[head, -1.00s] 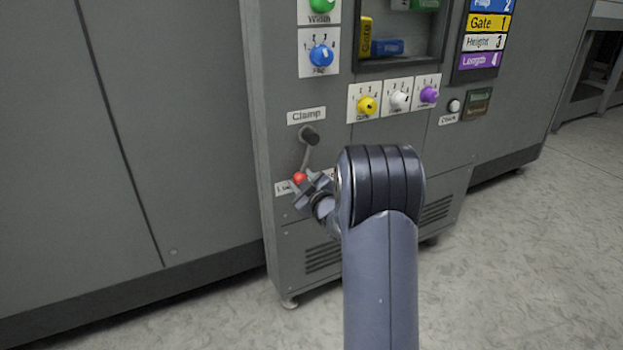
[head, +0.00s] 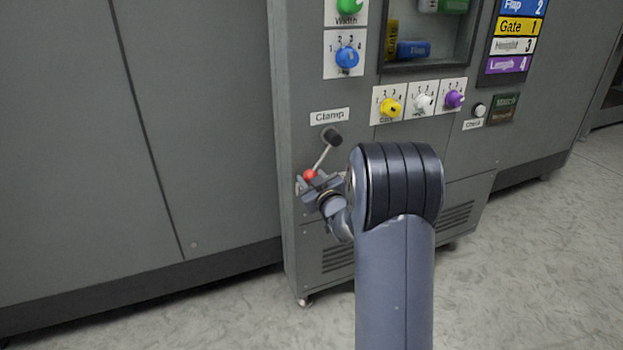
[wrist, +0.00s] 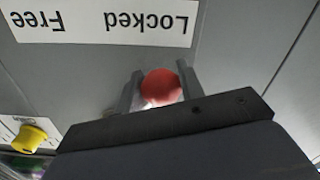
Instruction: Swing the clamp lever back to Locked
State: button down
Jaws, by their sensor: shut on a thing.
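The clamp lever (head: 322,157) hangs from a dark pivot (head: 331,136) below the Clamp label (head: 329,116) on the grey machine front. It slants down and to the left, ending in a red ball knob (head: 309,174). My gripper (head: 309,181) is shut on the red knob, which also shows between the two fingers in the wrist view (wrist: 161,87). In the wrist view the label with Locked and Free (wrist: 110,20) appears upside down, and the knob is nearer the Locked word. In the head view my gripper and arm hide most of that label.
Yellow (head: 390,107), white (head: 423,103) and purple (head: 453,99) dials sit up and right of the lever. A blue dial (head: 347,57) is above the Clamp label. A vent (head: 345,257) lies below. The floor in front is clear.

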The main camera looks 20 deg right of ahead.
jog(key=shift+w+r, duration=0.1)
jog(key=shift+r, duration=0.4)
jog(key=c, duration=1.1)
grip_release()
jog(key=shift+o, duration=0.9)
jog(key=shift+f, duration=0.15)
jog(key=s+p, duration=0.1)
jog(key=s, duration=1)
jog(key=shift+d+p, duration=0.15)
jog(key=shift+p, duration=0.25)
jog(key=shift+w, duration=0.1)
jog(key=w, duration=0.3)
jog(key=w+b, duration=0.1)
jog(key=w, duration=0.3)
jog(key=w+b, duration=0.1)
jog(key=w, duration=0.2)
jog(key=shift+w+f, duration=0.25)
jog(key=shift+w, duration=0.1)
jog(key=shift+s, duration=0.1)
